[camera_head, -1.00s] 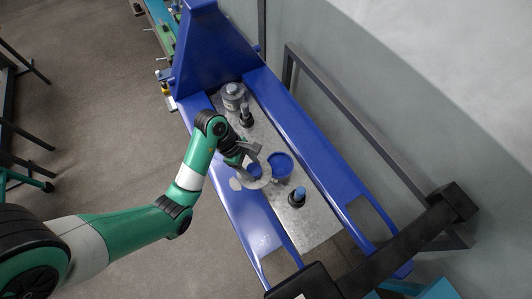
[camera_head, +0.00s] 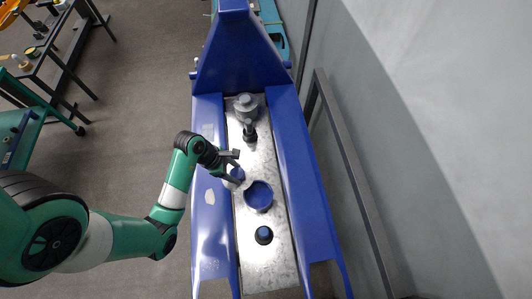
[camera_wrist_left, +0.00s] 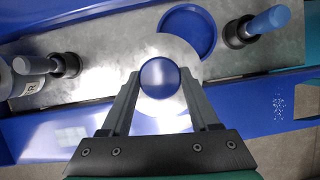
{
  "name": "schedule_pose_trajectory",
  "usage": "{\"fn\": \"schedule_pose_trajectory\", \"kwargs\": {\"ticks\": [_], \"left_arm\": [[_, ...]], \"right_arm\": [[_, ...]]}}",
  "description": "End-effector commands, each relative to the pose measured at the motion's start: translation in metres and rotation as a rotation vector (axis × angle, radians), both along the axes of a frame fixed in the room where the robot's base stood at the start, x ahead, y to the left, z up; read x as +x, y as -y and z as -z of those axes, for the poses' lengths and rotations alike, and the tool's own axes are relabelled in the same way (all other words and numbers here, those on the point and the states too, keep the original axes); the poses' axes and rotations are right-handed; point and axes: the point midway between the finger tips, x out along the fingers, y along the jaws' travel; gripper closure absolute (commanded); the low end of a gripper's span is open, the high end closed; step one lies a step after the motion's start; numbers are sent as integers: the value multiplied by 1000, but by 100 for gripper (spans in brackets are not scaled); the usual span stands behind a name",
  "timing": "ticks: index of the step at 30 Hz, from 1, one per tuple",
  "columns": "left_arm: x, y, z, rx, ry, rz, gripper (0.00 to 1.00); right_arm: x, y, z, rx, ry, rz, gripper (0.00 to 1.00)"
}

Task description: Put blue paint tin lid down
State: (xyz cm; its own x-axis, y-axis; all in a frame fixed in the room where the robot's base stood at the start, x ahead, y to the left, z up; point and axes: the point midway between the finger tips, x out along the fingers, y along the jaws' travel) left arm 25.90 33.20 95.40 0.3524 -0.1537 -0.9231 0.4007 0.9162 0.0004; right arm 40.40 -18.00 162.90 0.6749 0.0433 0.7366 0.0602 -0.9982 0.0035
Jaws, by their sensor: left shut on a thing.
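My left gripper (camera_head: 234,164) is shut on the blue paint tin lid (camera_head: 237,174), a round grey disc with a blue centre. In the left wrist view the lid (camera_wrist_left: 158,78) sits between the two fingers (camera_wrist_left: 160,100), its disc partly covering the near rim of the open tin. The open blue paint tin (camera_head: 258,195) stands on the metal plate, just right of the lid; it also shows in the left wrist view (camera_wrist_left: 190,28). I cannot tell the lid's height above the surface. My right gripper is not in view.
The grey plate (camera_head: 262,270) lies between two blue rails (camera_head: 308,190). A dark holder with a blue-topped item (camera_head: 264,235) stands near the tin. A grey tin (camera_head: 246,104) and a dark upright item (camera_head: 249,133) stand farther back. A wall is to the right.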

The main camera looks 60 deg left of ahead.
Motion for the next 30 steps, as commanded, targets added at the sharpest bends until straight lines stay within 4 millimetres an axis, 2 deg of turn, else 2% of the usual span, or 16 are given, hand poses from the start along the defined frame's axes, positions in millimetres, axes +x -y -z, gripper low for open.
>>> {"fn": "schedule_pose_trajectory", "kwargs": {"ticks": [1, 5, 11, 14, 23, 27, 30], "left_arm": [[-11, 1, 8, -4, -3, -26, 94], [-27, 1, 18, -2, -2, -67, 94], [-27, -3, 21, 2, 2, -83, 94], [-15, -10, 28, 1, 2, -81, 94], [53, -48, 65, 2, 2, -80, 94], [72, -59, 95, -1, 0, -82, 94], [83, -65, 109, -1, 0, -82, 94]], "right_arm": [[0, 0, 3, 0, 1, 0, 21], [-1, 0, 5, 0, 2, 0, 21], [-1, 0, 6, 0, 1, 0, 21], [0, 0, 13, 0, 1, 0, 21], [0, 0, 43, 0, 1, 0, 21], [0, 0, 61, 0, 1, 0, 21], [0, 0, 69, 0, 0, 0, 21]]}}
